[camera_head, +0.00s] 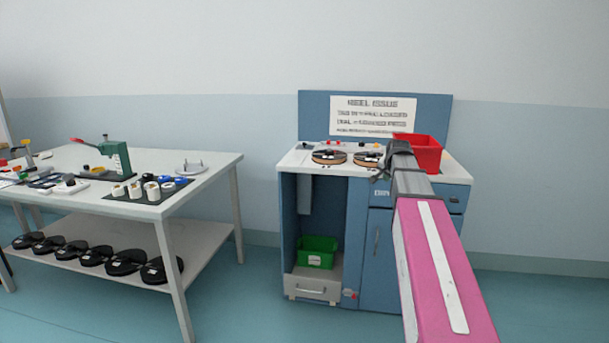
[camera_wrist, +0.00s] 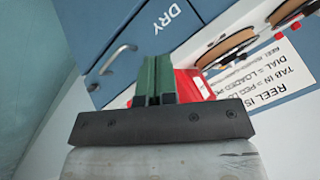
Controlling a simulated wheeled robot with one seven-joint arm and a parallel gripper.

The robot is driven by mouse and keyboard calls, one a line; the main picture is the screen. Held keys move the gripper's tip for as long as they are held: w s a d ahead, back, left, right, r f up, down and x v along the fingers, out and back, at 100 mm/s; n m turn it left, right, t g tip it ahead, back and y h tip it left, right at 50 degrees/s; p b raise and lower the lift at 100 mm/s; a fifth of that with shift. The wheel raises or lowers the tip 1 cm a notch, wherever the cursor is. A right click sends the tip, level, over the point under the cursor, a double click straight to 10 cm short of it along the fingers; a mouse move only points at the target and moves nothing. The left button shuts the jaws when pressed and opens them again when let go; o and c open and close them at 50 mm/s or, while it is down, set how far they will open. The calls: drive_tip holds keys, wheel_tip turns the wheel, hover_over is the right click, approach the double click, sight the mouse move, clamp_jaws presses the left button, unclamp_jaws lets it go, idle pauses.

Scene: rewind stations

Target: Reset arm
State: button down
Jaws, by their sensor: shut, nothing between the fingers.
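My arm, with a pink link, reaches from the lower right of the head view toward the blue cabinet (camera_head: 375,250). My gripper (camera_head: 382,173) is over the front of its white top, close to the right reel (camera_head: 368,158) and left of the red bin (camera_head: 424,155). In the wrist view the two green fingers of my gripper (camera_wrist: 153,68) are together with nothing between them. Behind them show part of the red bin (camera_wrist: 190,86), two reels and the blue front marked DRY. Whether the fingers touch anything I cannot tell.
A left reel (camera_head: 329,157) lies on the cabinet top, before a sign (camera_head: 373,115). A green bin (camera_head: 317,252) stands in the open bay below. At left, a table (camera_head: 215,160) holds tools and several small spools, with black items on its lower shelf. Floor between is clear.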

drive_tip(key=s+a+f+n+g, duration=0.2)
drive_tip(key=s+a+f, duration=0.2)
drive_tip(key=s+f, duration=0.5)
drive_tip(key=s+a+f+n+g, duration=0.3)
drive_tip(key=s+a+f, duration=0.2)
drive_tip(key=s+f, duration=0.5)
drive_tip(key=s+a+f+n+g, duration=0.2)
drive_tip(key=s+a+f+n, duration=0.1)
drive_tip(key=s+f, duration=0.6)
wheel_tip(320, 180, down, 5)
drive_tip(key=shift+s+a+r+g+y, duration=0.1)
drive_tip(key=shift+s+a+g+y, duration=0.25)
drive_tip(key=shift+a, duration=0.3)
